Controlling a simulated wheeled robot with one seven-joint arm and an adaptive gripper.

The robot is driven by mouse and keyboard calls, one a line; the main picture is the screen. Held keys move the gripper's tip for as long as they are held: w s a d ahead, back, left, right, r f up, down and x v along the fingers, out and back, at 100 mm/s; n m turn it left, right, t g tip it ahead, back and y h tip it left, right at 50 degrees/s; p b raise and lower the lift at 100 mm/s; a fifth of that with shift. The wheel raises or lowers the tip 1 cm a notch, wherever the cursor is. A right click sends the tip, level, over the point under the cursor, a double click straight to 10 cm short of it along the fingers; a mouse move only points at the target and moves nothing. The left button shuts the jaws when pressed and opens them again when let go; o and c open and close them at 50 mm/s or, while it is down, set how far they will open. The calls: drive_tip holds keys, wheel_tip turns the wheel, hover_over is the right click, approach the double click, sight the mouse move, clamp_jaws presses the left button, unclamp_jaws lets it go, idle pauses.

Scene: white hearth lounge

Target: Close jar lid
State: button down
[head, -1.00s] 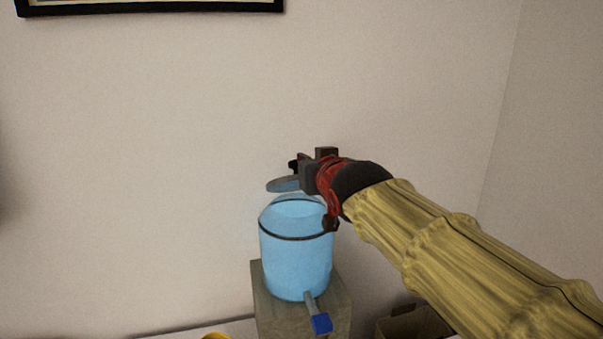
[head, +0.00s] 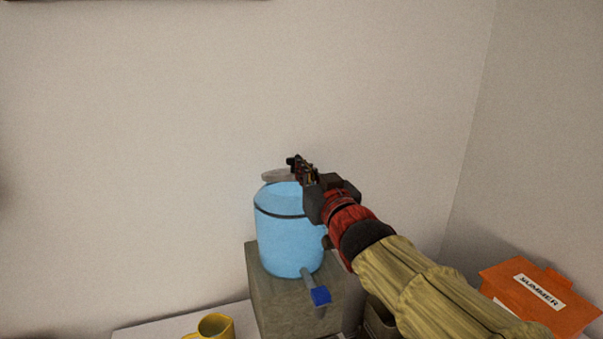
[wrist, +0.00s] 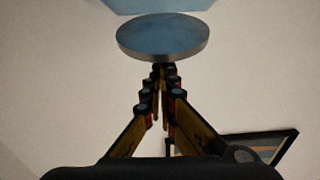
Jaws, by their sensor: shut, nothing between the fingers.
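A light blue cylindrical jar (head: 288,235) with a dark band near its top and a blue-ended spigot stands upright on a grey block (head: 268,300). Its round grey lid (head: 275,175) is above the jar's top, raised and apart from the rim on the side I see. The lid shows as a blue-grey disc in the wrist view (wrist: 163,36), with a pale blue edge of the jar at the top. My gripper (head: 294,163) is shut and empty beside the lid, to its right. In the wrist view its fingertips (wrist: 164,70) are just below the disc; I cannot tell whether they touch it.
A yellow mug (head: 215,327) stands at the lower left on a white surface (head: 165,330). The wall (head: 140,150) is close behind the jar. A framed picture (wrist: 262,148) hangs on it.

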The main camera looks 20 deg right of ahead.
drive_tip(key=shift+s+f+b, duration=0.3)
drive_tip(key=shift+f+b, duration=0.2)
drive_tip(key=shift+f, duration=0.35)
drive_tip(key=shift+s+f+b, duration=0.25)
drive_tip(key=shift+f+b, duration=0.3)
drive_tip(key=shift+f, duration=0.35)
drive_tip(key=shift+s+f+b, duration=0.3)
drive_tip(key=shift+f+b, duration=0.2)
drive_tip(key=shift+f, duration=0.35)
